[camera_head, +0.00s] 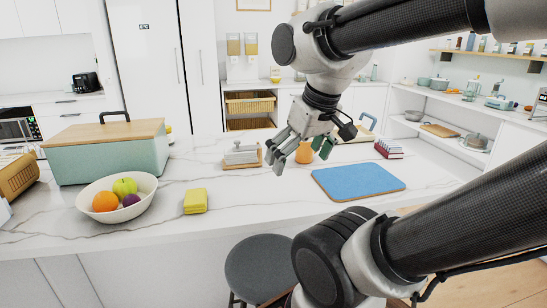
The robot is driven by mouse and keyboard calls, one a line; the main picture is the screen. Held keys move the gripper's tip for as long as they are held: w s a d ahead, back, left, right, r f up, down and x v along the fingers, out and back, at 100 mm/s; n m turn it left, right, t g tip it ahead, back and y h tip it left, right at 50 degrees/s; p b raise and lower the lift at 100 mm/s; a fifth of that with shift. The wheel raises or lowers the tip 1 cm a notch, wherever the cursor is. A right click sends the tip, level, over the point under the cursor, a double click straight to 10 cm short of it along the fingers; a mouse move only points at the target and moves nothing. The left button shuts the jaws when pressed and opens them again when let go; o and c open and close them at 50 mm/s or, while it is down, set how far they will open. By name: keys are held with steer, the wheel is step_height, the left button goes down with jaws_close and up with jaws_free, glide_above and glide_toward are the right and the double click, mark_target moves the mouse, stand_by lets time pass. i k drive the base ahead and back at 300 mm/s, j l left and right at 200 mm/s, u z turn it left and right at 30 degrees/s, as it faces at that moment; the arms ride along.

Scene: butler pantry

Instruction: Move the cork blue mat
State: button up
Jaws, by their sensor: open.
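The blue mat (358,180) with a brown cork edge lies flat on the white marble counter, right of centre in the head view. My gripper (298,157) hangs above the counter to the left of the mat, pointing down, with its fingers apart and nothing seen between them. It is clear of the mat. My arm crosses the top right and lower right of the view, and the whole mat shows.
An orange item (305,153) stands close behind my gripper. A butter dish (241,154), yellow sponge (195,201), fruit bowl (118,198) and green bread box (108,152) are to the left. Red notebooks (388,149) lie behind the mat. A dark stool (258,268) stands in front.

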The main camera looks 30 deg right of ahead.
mark_target(348, 182)
steer(key=z, duration=1.45)
